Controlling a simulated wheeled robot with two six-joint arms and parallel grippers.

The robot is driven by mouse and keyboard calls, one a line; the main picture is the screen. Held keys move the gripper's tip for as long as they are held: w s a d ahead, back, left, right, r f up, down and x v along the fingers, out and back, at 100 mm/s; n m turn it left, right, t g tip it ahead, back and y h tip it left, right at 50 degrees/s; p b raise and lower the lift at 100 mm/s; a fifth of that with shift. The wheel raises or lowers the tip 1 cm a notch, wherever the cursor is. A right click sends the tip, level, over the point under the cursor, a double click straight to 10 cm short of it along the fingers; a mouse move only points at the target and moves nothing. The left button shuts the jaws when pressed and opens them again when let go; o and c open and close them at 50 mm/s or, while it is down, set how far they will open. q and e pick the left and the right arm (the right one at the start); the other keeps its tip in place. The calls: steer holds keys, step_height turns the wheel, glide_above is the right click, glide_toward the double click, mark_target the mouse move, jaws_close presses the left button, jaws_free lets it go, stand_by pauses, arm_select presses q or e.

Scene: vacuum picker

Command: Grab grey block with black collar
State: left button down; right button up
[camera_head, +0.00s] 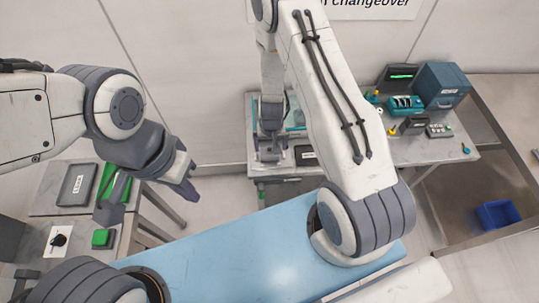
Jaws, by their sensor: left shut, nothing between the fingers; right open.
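I cannot make out a grey block with a black collar for certain in the head view. My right gripper (270,155) points down over the left end of the back workbench (345,170). Its fingers are small and partly blend with grey parts there, so I cannot tell what lies directly beneath it. It is open. A teal-edged tray or fixture (296,116) is partly hidden behind my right arm. My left gripper (188,188) is shut and empty, held in the air right of the left side table.
The back workbench also carries a teal box (441,85), a teal rack (405,105), a dark unit with a green light (401,75) and small parts. The left table (60,208) holds a labelled dark plate (76,184) and a green button box (102,238). A blue bin (498,215) stands at right.

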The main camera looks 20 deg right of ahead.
mark_target(270, 150)
steer(key=shift+w+f+p, duration=0.2)
steer(key=shift+f+p, duration=0.05)
steer(key=shift+f, duration=0.9)
steer(key=shift+w+f+p, duration=0.15)
steer(key=shift+f+p, duration=0.1)
steer(key=shift+f, duration=0.9)
steer(key=c, duration=1.2)
steer(key=shift+o, duration=0.2)
steer(key=shift+r, duration=0.15)
